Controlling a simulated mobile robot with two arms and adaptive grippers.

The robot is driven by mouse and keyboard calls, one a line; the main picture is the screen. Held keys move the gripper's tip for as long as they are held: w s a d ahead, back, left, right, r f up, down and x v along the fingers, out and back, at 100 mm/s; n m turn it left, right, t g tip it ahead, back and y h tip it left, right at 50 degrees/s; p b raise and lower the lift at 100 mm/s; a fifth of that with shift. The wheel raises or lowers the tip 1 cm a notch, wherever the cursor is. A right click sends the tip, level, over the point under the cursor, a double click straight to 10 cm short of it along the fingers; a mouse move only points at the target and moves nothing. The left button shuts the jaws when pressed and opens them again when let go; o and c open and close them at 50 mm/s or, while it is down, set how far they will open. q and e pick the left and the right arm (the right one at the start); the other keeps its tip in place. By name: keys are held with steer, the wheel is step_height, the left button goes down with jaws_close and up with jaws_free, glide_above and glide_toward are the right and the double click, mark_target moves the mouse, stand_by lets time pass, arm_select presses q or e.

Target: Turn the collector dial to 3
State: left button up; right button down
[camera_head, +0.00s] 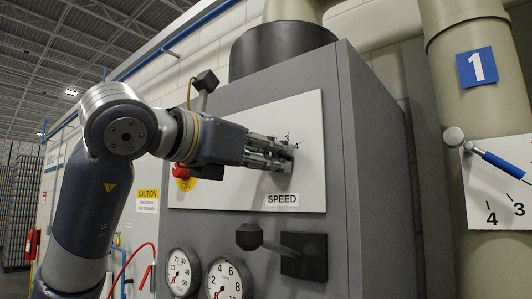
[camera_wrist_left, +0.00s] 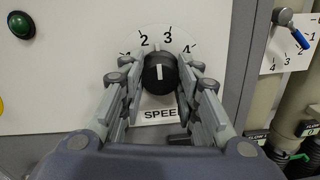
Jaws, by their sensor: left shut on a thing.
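The black round dial (camera_wrist_left: 160,76) sits on a white panel (camera_head: 225,195) above the word SPEED (camera_head: 282,199). A white mark on the dial points nearly straight up, between the 2 and the 3, in the left wrist view. The numbers 1 to 4 run in an arc over it. My left gripper (camera_head: 282,158) has its fingers on both sides of the dial and is shut on it. In the head view the fingers hide most of the dial. My right gripper is not in view.
A black-knobbed lever (camera_head: 262,238) sticks out below the panel, near two round gauges (camera_head: 225,281). A red button (camera_head: 181,171) is at the panel's left. A blue-handled lever (camera_head: 502,165) is on the pipe (camera_head: 490,90) at the right.

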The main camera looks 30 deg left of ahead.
arm_select(q)
steer(key=shift+r+m+p, duration=0.25)
steer(key=shift+m+p, duration=0.1)
steer(key=shift+m, duration=1.25)
steer(key=shift+a, duration=0.1)
steer(key=o, duration=1)
steer(key=shift+c, duration=0.2)
steer(key=shift+o, duration=0.6)
steer(key=shift+w+f+m, duration=0.15)
steer(key=shift+w+m, duration=0.1)
steer(key=shift+m, duration=0.05)
steer(key=s+a, duration=0.1)
steer(key=s, duration=1.1)
